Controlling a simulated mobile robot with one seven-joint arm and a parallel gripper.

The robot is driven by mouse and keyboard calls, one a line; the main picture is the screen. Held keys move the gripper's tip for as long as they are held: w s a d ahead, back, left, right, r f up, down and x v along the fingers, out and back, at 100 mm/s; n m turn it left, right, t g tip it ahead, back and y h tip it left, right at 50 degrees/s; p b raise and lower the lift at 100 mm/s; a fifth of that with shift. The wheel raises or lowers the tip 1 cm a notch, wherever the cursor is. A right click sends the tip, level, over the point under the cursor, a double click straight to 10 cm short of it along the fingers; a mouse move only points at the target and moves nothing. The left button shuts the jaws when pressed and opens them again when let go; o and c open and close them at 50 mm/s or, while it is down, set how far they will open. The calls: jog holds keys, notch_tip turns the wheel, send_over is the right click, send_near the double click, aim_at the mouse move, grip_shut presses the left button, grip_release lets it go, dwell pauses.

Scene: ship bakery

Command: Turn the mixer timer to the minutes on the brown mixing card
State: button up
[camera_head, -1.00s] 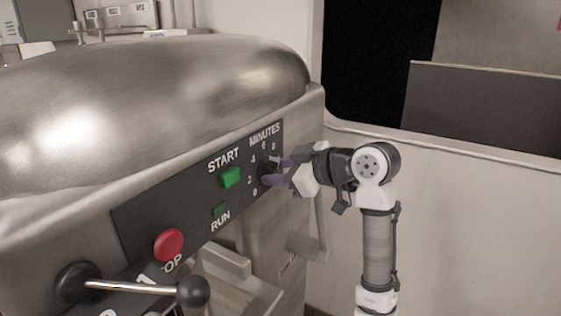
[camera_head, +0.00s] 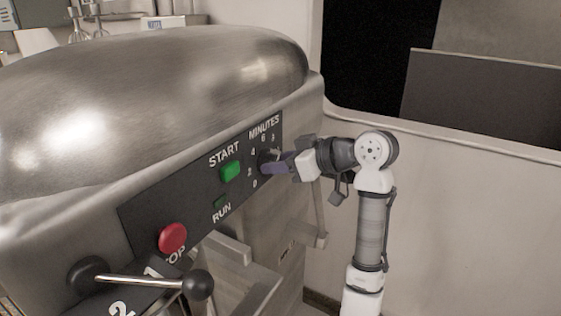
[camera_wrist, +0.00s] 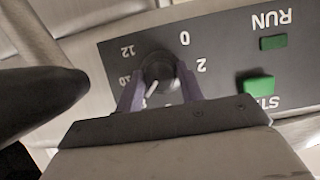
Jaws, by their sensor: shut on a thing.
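The mixer timer knob (camera_wrist: 158,70) is a dark round dial under the word MINUTES on the mixer's dark panel. In the wrist view its white pointer line runs down and left from the middle, towards a part of the scale hidden behind my gripper. The numbers 0, 2, 12 and part of 10 show there, turned over. My gripper (camera_head: 271,163) is at the dial in the head view. In the wrist view its purple fingers (camera_wrist: 160,77) are shut on the knob, one on each side. I see no brown mixing card.
The green START button (camera_head: 231,171), the RUN light (camera_head: 221,202) and the red stop button (camera_head: 173,238) lie left of the dial. A black-knobbed lever (camera_head: 198,285) sticks out below them. The steel mixer lid (camera_head: 150,105) rises above the panel.

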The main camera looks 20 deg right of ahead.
jog(key=o, duration=0.8)
jog(key=shift+w+a+r, duration=0.15)
jog(key=shift+a, duration=0.05)
jog(key=shift+c, duration=0.2)
jog(key=shift+o, duration=1)
jog(key=shift+a, duration=0.1)
jog(key=b+v, duration=0.3)
jog(key=v, duration=1)
jog(key=shift+s+d+b, duration=0.25)
jog(key=shift+d+b, duration=0.05)
